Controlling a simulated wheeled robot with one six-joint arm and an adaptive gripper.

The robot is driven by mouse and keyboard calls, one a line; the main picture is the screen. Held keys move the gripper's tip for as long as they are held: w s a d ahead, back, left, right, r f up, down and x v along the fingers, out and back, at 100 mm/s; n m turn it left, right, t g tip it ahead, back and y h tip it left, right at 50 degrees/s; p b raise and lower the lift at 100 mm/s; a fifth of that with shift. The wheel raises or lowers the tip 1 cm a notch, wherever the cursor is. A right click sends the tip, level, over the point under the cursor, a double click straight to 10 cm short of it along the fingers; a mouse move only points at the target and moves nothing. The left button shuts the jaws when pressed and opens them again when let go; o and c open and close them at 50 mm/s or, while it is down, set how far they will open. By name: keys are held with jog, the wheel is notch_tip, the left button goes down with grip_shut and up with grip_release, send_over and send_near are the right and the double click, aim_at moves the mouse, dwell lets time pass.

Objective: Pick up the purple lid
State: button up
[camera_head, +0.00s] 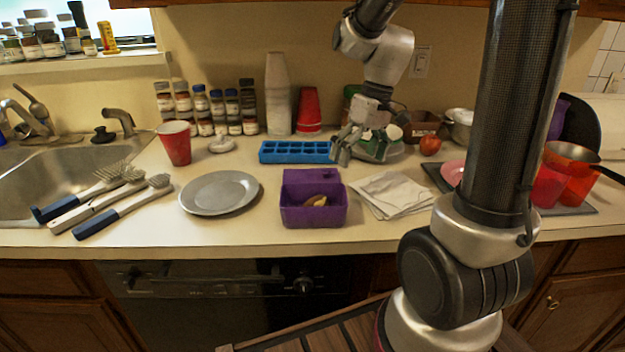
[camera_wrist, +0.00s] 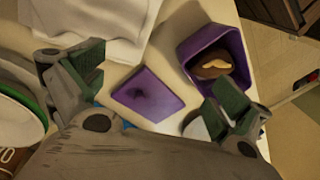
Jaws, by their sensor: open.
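The purple lid (camera_wrist: 148,94) is a flat square that lies on the counter in the wrist view. In the head view it shows as a purple panel (camera_head: 298,177) just behind the purple box (camera_head: 313,214). The box is open, with brownish food inside, and also shows at upper right in the wrist view (camera_wrist: 190,52). My gripper (camera_head: 361,150) is open and empty, above the counter behind and to the right of the lid. In the wrist view the lid appears between my spread fingers (camera_wrist: 157,84), apart from both.
A blue ice tray (camera_head: 295,152) is behind the lid. White napkins (camera_head: 392,195) lie right of the box, and a grey plate (camera_head: 219,193) lies left.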

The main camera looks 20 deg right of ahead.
aim_at(313, 177)
jog(key=w+f+n, duration=0.1)
jog(key=w, duration=0.1)
jog(key=w+a+f+n, duration=0.1)
jog(key=w, duration=0.1)
jog(key=w+a+n+y, duration=0.1)
jog(key=w+n, duration=0.1)
jog(key=shift+w+f, duration=0.3)
jog(key=shift+f, duration=0.1)
jog(key=w+n, duration=0.1)
jog(key=w+a+r+n, duration=0.1)
jog(key=w+n+t, duration=0.1)
jog(key=n, duration=0.1)
jog(key=shift+w+a+r+y, duration=0.15)
jog(key=shift+r+y, duration=0.1)
jog(key=shift+y, duration=0.15)
jog(key=n, duration=0.2)
jog(key=shift+w+a+n, duration=0.1)
jog(key=shift+a+n, duration=0.05)
jog(key=shift+n, duration=0.15)
jog(key=shift+a+f, duration=0.1)
jog(key=x, duration=0.7)
jog(key=shift+f, duration=0.3)
jog(key=shift+c, duration=0.2)
jog(key=c, duration=0.6)
